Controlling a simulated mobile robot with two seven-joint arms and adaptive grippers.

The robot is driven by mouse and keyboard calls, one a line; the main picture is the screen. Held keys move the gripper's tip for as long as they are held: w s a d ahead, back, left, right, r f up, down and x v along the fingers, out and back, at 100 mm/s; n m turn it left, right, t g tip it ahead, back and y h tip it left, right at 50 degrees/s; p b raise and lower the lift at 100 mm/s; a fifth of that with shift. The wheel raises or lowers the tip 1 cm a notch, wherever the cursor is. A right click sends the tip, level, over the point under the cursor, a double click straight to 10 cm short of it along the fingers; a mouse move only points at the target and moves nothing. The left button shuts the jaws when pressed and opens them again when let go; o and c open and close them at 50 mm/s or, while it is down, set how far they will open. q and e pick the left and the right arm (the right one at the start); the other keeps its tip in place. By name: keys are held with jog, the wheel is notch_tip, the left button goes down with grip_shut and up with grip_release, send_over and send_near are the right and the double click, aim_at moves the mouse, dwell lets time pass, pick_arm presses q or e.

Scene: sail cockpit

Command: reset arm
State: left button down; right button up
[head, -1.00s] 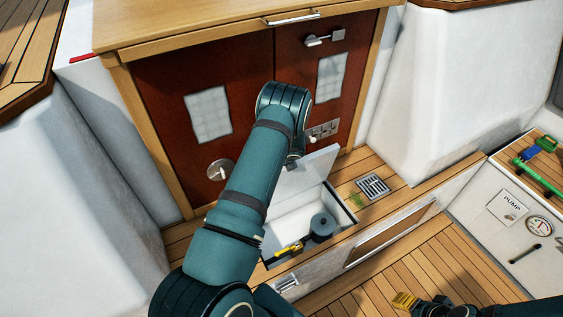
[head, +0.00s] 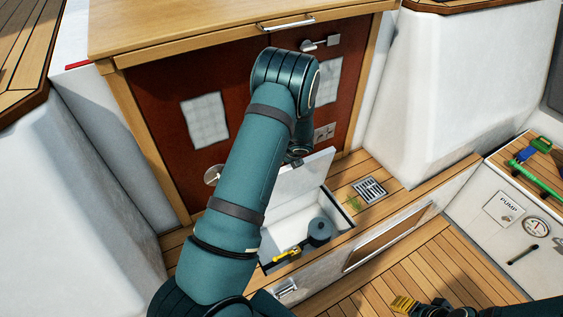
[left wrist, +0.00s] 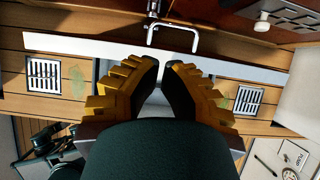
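My left arm (head: 240,180) reaches up across the middle of the head view, bent in front of the cabinet; it hides the left gripper there. In the left wrist view the left gripper (left wrist: 161,72) shows two yellow, stepped fingers with dark pads. A narrow gap lies between the pads, and I see nothing held. A white lid and a grey bar handle (left wrist: 172,30) lie beyond the fingertips. My right gripper (head: 405,303) is at the bottom right of the head view, with yellow fingers partly in frame; its opening is unclear.
A floor locker (head: 285,228) stands open, its white lid (head: 305,172) raised; a dark round item (head: 319,231) and a yellow-and-black tool (head: 287,254) are in it. The red-brown cabinet (head: 165,125) stands behind. A drain grate (head: 369,190) is right of the locker.

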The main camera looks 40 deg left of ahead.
pick_arm(q)
jog(key=s+d+f+n+h+b, duration=0.2)
jog(key=s+d+n, duration=0.5)
jog(key=d, duration=0.4)
jog(key=s+d+f+n+h+b, duration=0.3)
jog(key=s+d+f+n+h, duration=0.1)
jog(key=s+d+n, duration=0.3)
jog(key=s+d+f+n+h+b, duration=0.3)
jog(key=s+d+n, duration=0.4)
jog(key=d, duration=0.8)
jog(key=f+n, duration=0.1)
jog(key=n, duration=0.2)
jog(key=shift+d+f, duration=0.2)
jog(key=shift+f, duration=0.2)
jog(key=shift+h, duration=0.3)
